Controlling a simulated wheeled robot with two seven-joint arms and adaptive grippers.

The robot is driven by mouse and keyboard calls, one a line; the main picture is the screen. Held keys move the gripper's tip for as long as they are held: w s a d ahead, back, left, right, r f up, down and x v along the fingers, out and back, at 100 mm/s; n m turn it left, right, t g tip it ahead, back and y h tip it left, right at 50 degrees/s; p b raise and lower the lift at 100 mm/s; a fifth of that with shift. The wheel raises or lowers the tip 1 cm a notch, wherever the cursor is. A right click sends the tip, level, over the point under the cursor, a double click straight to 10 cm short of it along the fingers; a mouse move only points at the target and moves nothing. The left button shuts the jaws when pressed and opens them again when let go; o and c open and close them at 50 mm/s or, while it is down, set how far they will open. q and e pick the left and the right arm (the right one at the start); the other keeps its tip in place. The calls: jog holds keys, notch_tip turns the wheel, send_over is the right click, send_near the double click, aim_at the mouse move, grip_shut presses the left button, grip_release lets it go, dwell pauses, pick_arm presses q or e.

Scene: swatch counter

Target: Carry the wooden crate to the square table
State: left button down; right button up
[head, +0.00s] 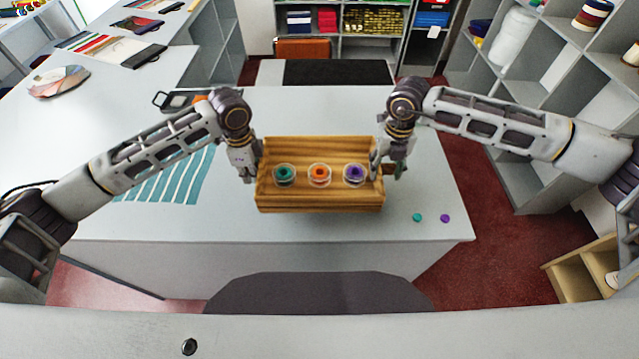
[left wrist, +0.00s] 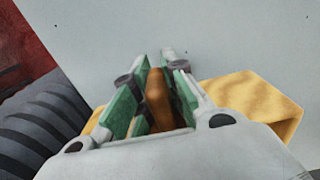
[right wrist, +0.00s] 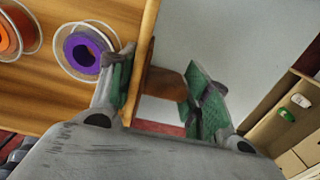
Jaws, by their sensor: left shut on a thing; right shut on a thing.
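The wooden crate (head: 319,200) is over the white counter, and it looks level. Whether the crate touches the counter is hard to tell. I cannot tell which surface is the square table.
The white counter (head: 240,222) carries striped teal cloth (head: 180,180) at left and small green (head: 417,217) and purple (head: 445,218) discs at right. A black-topped surface (head: 338,72) lies behind. Shelves (head: 515,110) stand at right across red floor (head: 465,250).

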aim_at(384, 175)
pick_arm(q)
jog(key=shift+f, duration=0.15)
pick_arm(e)
jog(key=shift+f, duration=0.15)
dwell(0.5)
